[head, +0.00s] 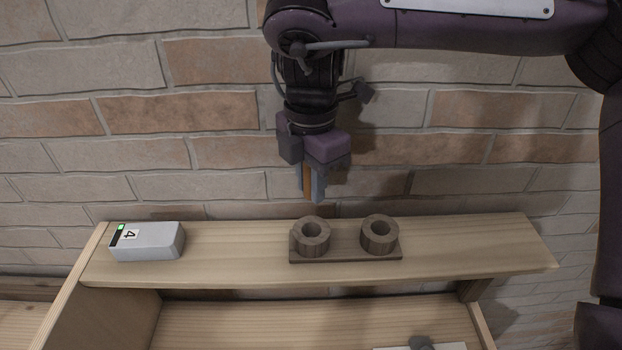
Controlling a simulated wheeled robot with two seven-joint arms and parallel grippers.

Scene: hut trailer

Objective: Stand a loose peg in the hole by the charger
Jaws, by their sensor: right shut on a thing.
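My right gripper (314,196) points down above the shelf, shut on a brown peg (308,186). Only a narrow strip of the peg shows between the fingers. A dark wooden base (345,256) on the shelf carries two round upright sockets with open tops. The left socket (312,239), nearer the charger, is almost straight below the gripper in the picture. The right socket (379,238) looks empty. The grey charger (150,244), with a green light and a label "4", lies at the left of the shelf. My left gripper is out of view.
The light wooden shelf (480,247) is bare to the right of the base and between base and charger. A brick wall (180,110) stands close behind. Below is a lower board (250,320), with a partly visible white item (440,347) at the bottom edge.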

